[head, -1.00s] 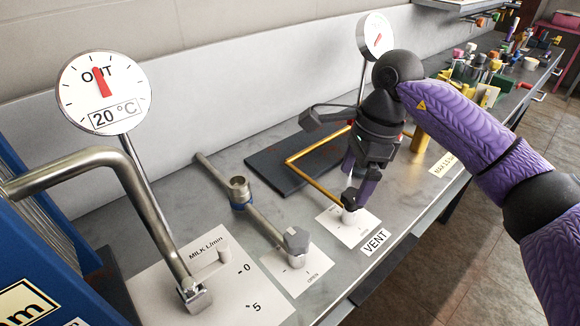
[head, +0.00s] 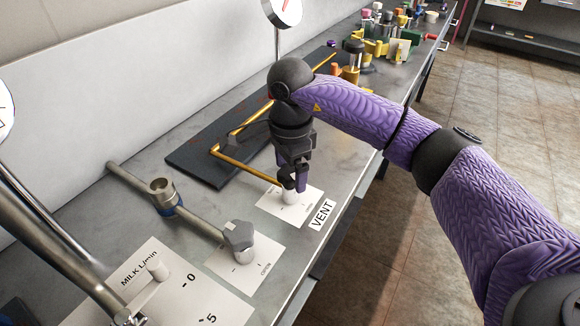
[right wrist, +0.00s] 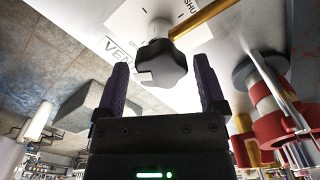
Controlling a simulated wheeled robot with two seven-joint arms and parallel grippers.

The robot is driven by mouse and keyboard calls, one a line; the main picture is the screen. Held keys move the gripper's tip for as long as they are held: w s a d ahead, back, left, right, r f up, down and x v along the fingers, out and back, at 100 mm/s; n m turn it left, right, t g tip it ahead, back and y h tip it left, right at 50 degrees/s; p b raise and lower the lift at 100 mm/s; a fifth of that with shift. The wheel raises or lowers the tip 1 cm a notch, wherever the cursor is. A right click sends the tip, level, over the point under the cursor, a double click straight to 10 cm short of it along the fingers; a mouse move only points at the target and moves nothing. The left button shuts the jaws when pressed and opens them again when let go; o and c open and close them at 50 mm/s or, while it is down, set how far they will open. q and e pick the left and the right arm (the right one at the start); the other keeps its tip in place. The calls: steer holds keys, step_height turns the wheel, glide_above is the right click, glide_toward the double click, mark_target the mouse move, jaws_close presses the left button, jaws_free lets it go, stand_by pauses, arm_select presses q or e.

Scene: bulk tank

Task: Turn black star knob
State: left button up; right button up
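The black star knob (right wrist: 160,65) shows in the right wrist view, ahead of the fingers and between their lines. In the head view it is mostly hidden by my right gripper (head: 293,185), at the end of the brass pipe (head: 245,167), above a white plate (head: 272,207) by the VENT label (head: 321,214). In the right wrist view my right gripper (right wrist: 160,90) is open, with one finger on each side of the knob. It points down at the knob in the head view. I cannot tell whether the fingers touch it. My left gripper is not in view.
A grey valve knob (head: 240,236) on a steel pipe (head: 198,219) stands to the left on the steel bench. A dark slab (head: 205,165) lies behind the brass pipe. A dial gauge (head: 285,10) and several colored fittings stand farther along the bench.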

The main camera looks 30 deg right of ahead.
steer(key=c, duration=1.1)
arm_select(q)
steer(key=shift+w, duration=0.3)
arm_select(e)
steer(key=shift+o, duration=0.2)
